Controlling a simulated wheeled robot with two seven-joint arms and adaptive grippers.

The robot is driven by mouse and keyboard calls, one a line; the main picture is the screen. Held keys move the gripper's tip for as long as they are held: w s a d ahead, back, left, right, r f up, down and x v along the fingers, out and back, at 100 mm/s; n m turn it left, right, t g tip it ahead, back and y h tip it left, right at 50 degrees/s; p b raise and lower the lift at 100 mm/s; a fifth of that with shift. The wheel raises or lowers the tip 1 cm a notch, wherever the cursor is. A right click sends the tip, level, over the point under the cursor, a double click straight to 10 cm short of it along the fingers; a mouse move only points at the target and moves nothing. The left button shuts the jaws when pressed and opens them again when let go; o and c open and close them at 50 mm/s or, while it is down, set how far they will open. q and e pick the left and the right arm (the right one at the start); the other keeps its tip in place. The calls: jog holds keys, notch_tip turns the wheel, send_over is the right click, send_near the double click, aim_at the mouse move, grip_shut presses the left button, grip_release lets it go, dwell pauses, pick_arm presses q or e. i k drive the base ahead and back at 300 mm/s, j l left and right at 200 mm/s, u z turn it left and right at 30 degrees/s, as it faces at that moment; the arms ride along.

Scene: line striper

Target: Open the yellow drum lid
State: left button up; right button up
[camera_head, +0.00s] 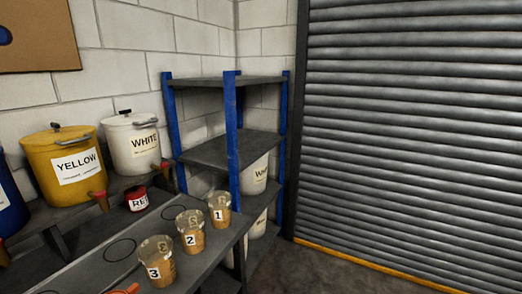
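The yellow drum (65,168) stands on a dark bench at the left, with a white label reading YELLOW. Its yellow lid (56,135) sits on top and looks closed, with a grey handle or latch at its rim. A tap with a red part (97,196) sticks out low on its front right. Neither of my grippers shows in the head view.
A white drum (132,143) stands right of the yellow one, and a blue drum (10,205) is cut off at the left edge. A red can (137,198) and cups numbered 1, 2 and 3 (157,262) stand in front. A blue-post shelf (233,150) stands to the right.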

aim_at(69, 135)
jog(key=u, duration=1.35)
